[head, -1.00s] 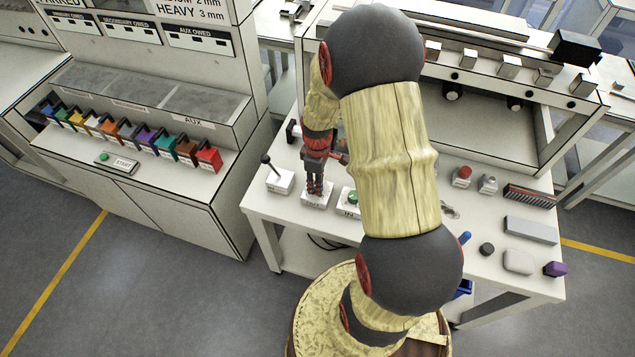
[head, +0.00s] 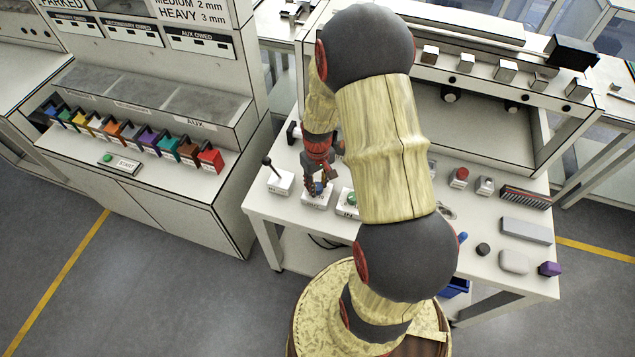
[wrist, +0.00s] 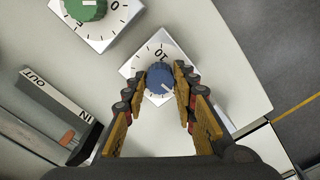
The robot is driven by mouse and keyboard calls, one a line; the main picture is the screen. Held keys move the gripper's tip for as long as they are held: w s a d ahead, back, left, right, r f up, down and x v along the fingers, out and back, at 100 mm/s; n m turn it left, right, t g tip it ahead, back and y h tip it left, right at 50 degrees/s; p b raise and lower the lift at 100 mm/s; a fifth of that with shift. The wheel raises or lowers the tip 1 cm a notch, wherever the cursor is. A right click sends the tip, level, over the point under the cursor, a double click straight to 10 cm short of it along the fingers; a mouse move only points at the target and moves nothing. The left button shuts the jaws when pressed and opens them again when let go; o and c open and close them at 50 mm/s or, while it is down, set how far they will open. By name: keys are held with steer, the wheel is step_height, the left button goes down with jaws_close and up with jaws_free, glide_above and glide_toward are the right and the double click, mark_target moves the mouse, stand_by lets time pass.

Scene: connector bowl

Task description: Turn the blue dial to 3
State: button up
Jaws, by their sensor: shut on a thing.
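The blue dial (wrist: 160,80) sits on a white square plate with a printed scale (wrist: 133,65). The number 10 shows at the upper edge of the scale; its other numbers are hidden or unreadable. A pale mark on the dial points to the lower right. My gripper (wrist: 163,72) is shut on the blue dial, with one finger on each side.
A green dial (wrist: 87,8) on its own plate stands close by. A block marked IN and OUT (wrist: 55,97) lies left of my gripper in the wrist view. A lever box (head: 280,181) stands left of the blue dial. The table's edge is near.

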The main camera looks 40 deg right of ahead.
mark_target(317, 186)
steer(key=m+p, duration=0.1)
steer(key=m, duration=0.3)
steer(key=shift+m, duration=0.3)
steer(key=shift+m+p, duration=0.3)
steer(key=shift+m, duration=1.6)
steer(key=o, duration=1.2)
steer(key=shift+c, duration=0.2)
step_height(317, 186, up, 12)
